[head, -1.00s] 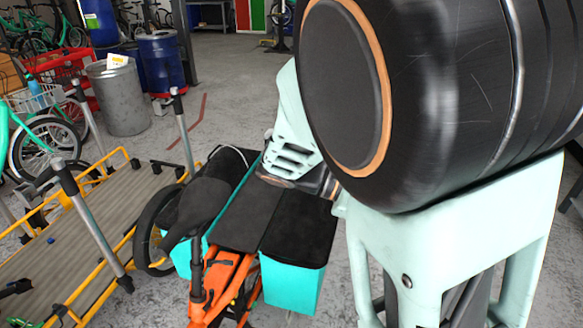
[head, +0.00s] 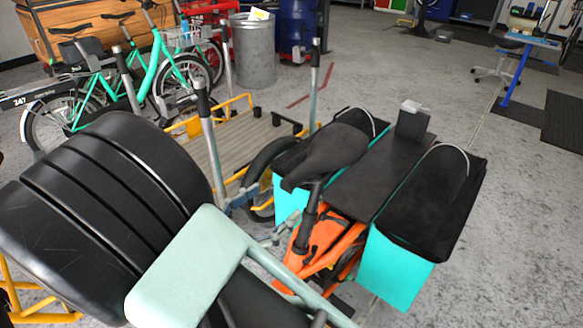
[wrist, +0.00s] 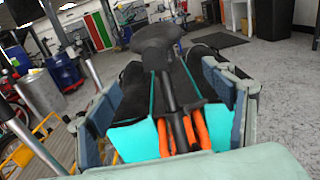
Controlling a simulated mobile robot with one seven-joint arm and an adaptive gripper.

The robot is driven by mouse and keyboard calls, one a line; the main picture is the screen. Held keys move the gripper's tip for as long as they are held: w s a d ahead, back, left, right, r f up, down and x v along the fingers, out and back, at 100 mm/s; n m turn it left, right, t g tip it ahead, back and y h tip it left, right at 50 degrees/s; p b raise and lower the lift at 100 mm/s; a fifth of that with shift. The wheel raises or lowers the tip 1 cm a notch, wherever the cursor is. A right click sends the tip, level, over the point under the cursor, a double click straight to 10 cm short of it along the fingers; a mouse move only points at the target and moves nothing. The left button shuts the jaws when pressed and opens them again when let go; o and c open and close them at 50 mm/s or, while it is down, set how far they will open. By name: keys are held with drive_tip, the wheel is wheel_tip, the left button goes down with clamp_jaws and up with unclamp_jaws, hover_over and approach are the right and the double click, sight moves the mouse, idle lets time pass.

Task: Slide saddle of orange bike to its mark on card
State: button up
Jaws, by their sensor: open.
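The orange bike (head: 318,262) stands in the middle of the head view, between two teal-sided black panniers. Its black saddle (head: 330,152) sits on a black seat post (head: 309,208), and the nose points down-left. In the wrist view, the saddle (wrist: 157,39) is ahead and the post stands between the fingers in the picture. My gripper (wrist: 160,88) is open, with one grey finger at each side. I see no contact with the post. In the head view my arm hides much of my gripper. A small pale card (head: 262,15) lies on the grey bin; no mark on it is readable.
The panniers (head: 398,268) and black rear deck (head: 385,180) lie close beside the saddle. A yellow-framed cargo platform (head: 235,148) with upright posts stands behind it on the left. The grey bin (head: 255,55) is farther back. Open floor (head: 510,200) lies to the right.

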sight(302, 178)
drive_tip(key=x, duration=0.5)
drive_tip(key=b+x, duration=0.1)
drive_tip(key=x, duration=0.4)
drive_tip(key=shift+w, duration=0.45)
